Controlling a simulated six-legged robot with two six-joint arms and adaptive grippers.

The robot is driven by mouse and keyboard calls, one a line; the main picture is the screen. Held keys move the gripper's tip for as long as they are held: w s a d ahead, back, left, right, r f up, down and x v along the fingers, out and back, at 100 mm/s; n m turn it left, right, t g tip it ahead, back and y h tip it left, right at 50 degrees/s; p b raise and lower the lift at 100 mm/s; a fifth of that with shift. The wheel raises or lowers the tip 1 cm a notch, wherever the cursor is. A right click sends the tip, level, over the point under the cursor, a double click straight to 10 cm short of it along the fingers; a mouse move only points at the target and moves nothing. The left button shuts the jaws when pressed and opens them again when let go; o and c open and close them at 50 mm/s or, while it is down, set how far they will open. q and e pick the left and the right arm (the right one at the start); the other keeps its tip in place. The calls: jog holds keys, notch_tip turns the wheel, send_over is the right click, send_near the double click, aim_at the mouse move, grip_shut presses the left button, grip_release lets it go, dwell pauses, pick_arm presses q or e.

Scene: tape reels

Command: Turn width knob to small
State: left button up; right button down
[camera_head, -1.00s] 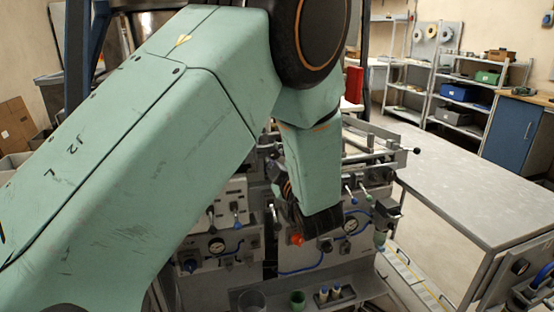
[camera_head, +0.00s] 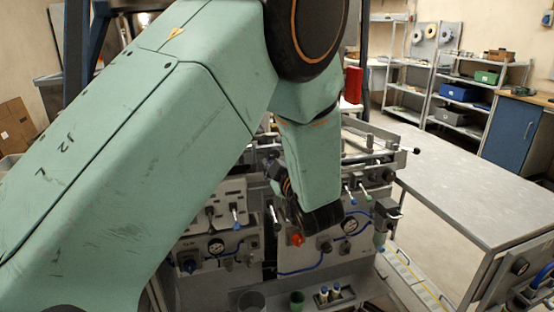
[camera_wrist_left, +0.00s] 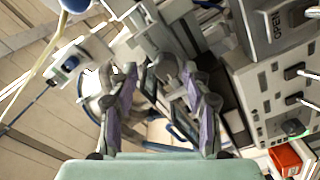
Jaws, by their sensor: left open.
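The machine (camera_head: 205,245) stands in front of me with levers, gauges and small knobs on its grey front panels. I cannot tell which control is the width knob. My left gripper (camera_head: 318,218) is in front of the machine's right panel, seen from behind, and it hides part of that panel. In the left wrist view the left gripper (camera_wrist_left: 160,74) is open, its two fingers apart. Grey metal machine parts show beyond and between the fingers, and I cannot tell whether the fingers touch any. My right gripper is in neither view.
An orange-red knob (camera_head: 296,239) and a gauge (camera_head: 350,225) are close to the gripper. Cups, including a green one (camera_head: 297,300), stand on the ledge below. A grey table (camera_head: 470,195) is at the right. A lettered control panel (camera_wrist_left: 275,80) is at the right in the wrist view.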

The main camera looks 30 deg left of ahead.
pick_arm(q)
notch_tip(320, 180, up, 9)
dwell(0.5)
jog(key=shift+s, duration=0.1)
